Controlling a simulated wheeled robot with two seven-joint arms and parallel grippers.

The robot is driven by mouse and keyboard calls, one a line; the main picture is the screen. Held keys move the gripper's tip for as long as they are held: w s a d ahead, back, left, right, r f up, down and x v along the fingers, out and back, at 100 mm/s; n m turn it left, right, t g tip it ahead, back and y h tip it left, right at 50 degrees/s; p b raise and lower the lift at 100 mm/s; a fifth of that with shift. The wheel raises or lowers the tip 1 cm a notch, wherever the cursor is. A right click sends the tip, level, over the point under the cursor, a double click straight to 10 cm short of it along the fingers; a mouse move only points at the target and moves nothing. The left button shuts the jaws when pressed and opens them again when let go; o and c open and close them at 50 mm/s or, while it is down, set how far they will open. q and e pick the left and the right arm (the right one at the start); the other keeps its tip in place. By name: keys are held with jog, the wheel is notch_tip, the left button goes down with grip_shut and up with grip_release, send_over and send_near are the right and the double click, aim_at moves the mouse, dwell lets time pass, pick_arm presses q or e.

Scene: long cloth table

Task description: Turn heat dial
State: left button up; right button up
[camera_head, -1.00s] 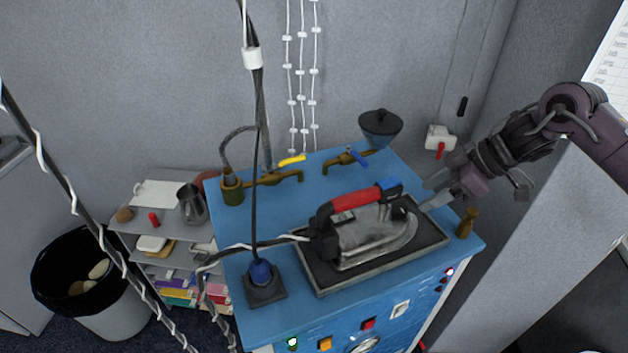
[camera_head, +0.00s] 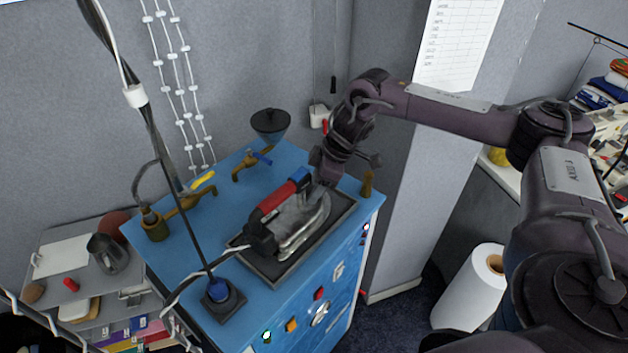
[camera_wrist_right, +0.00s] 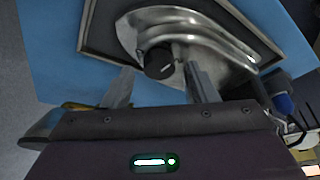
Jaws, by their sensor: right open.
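The heat dial (camera_wrist_right: 158,64) is a small black round knob on top of the silver iron (camera_wrist_right: 225,38) in the right wrist view. The iron, with a red handle (camera_head: 272,199), lies on a dark tray (camera_head: 340,212) on the blue station in the head view. My right gripper (camera_wrist_right: 160,72) is open, with one finger on each side of the dial; I cannot tell whether they touch it. In the head view my right gripper (camera_head: 322,184) is at the iron's far right end, and the dial is hidden there. My left gripper is not in view.
A brown wooden peg-like piece (camera_head: 367,183) stands near the tray's right corner. Brass valves (camera_head: 240,170) and a dark funnel (camera_head: 270,124) are at the back. A white roll (camera_head: 470,288) stands right.

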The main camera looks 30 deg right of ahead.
jog(key=shift+f, duration=0.3)
jog(key=c, duration=1)
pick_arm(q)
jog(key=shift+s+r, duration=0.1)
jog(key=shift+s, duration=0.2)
